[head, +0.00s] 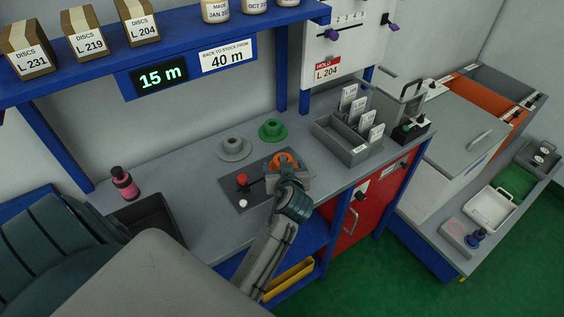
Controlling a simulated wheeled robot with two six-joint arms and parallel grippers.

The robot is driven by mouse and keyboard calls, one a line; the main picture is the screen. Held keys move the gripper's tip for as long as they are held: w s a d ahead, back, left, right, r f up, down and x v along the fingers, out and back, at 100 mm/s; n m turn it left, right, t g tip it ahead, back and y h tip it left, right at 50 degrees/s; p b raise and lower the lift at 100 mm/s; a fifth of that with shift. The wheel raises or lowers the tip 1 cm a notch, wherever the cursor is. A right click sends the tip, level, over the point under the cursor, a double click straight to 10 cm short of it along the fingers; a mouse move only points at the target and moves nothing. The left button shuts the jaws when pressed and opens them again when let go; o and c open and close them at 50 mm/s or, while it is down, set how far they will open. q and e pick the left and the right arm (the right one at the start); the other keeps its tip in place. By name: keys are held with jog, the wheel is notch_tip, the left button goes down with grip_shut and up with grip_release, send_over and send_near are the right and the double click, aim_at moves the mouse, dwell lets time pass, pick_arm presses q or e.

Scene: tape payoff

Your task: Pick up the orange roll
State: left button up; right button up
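The orange roll (283,158) is at the right end of a dark plate on the grey bench in the head view. My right gripper (287,168) is over its near side and hides part of it. I cannot tell whether the fingers are open or shut on the roll, or whether the roll is lifted. My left gripper is not in view.
A grey roll (234,146) and a green roll (272,129) sit behind the plate. A red knob (242,179) stands on the plate's left. A grey card tray (351,145) is at right; a pink bottle (125,184) is at left. A blue shelf (165,50) overhangs the bench.

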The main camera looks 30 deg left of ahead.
aim_at(283, 160)
pick_arm(q)
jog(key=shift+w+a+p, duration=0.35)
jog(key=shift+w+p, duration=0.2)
jog(key=shift+p, duration=0.05)
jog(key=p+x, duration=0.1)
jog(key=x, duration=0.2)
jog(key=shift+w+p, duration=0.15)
jog(key=shift+p, duration=0.2)
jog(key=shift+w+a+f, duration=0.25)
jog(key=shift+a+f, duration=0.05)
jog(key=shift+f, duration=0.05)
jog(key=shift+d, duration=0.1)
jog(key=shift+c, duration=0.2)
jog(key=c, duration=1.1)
pick_arm(e)
jog(key=r, duration=0.3)
jog(key=shift+a, duration=0.35)
